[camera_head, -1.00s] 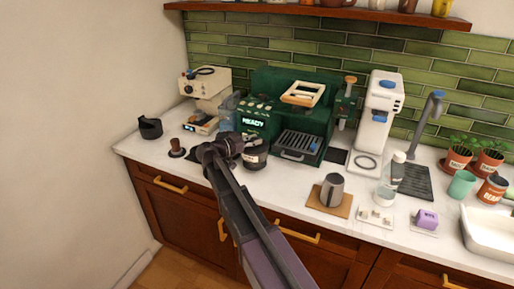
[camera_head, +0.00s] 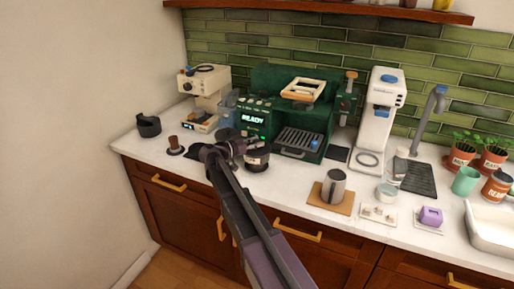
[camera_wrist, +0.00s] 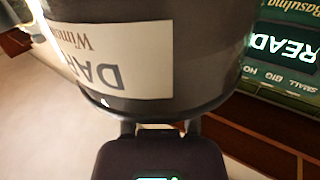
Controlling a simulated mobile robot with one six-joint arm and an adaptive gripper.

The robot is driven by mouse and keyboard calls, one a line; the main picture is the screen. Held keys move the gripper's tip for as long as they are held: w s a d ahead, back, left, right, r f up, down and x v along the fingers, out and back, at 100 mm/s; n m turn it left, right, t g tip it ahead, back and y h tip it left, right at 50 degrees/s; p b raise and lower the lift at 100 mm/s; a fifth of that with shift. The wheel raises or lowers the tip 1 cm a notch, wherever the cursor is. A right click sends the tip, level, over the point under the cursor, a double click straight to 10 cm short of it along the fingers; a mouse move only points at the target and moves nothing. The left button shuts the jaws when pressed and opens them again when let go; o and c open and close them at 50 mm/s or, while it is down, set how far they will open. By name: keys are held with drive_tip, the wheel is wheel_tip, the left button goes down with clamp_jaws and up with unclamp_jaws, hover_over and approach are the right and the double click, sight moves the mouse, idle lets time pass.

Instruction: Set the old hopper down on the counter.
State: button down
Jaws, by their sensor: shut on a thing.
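The hopper is a dark, round container with a pale label. In the head view the hopper (camera_head: 257,160) is at the front of the green coffee machine, low over the white counter (camera_head: 290,178). My gripper (camera_head: 238,148) is at its left side and shut on it.
The green machine (camera_head: 285,115) with its lit READY display stands behind. A dark mat (camera_head: 197,150) and a brown-handled tamper (camera_head: 174,146) are to the left. A steel pitcher (camera_head: 333,186) on a wooden board is to the right.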

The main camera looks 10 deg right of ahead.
drive_tip(key=shift+f, duration=0.2)
idle(0.3)
drive_tip(key=shift+c, duration=1.8)
unclamp_jaws()
drive_tip(key=shift+r, duration=0.15)
drive_tip(key=v, duration=1.2)
drive_tip(key=shift+p, duration=0.3)
drive_tip(key=shift+s, duration=0.1)
